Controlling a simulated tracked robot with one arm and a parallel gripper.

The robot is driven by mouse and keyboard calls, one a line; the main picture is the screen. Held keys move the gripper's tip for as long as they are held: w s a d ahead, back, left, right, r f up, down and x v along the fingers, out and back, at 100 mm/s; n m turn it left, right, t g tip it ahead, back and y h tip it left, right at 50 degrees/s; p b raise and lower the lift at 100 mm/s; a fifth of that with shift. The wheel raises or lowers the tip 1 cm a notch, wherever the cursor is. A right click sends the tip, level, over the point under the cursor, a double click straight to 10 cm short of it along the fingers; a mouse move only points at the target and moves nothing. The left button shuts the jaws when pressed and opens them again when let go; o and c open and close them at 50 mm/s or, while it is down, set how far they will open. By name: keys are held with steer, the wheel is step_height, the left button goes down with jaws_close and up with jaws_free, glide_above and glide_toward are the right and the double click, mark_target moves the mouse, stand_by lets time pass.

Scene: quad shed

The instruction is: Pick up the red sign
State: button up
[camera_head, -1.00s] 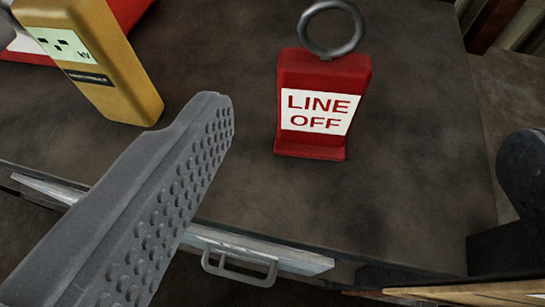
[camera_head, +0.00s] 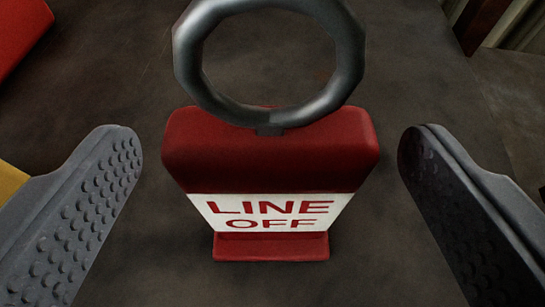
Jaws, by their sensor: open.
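The red sign (camera_head: 270,160) stands upright on the dark worktop, in the middle of the view. It has a white label reading "LINE OFF" and a grey metal ring on top. My gripper (camera_head: 270,165) is open, with one studded grey finger on the left of the sign and the other on its right. A gap shows between each finger and the sign. Nothing is held.
The worktop (camera_head: 400,90) is bare around the sign. A red object (camera_head: 20,35) is cut off at the upper left corner. Part of a yellow object (camera_head: 10,182) shows at the left edge, behind the left finger.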

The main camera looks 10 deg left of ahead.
mark_target(271, 126)
steer(key=b+x, duration=0.1)
steer(key=x, duration=0.3)
steer(key=shift+w+f, duration=0.1)
steer(key=c, duration=1.1)
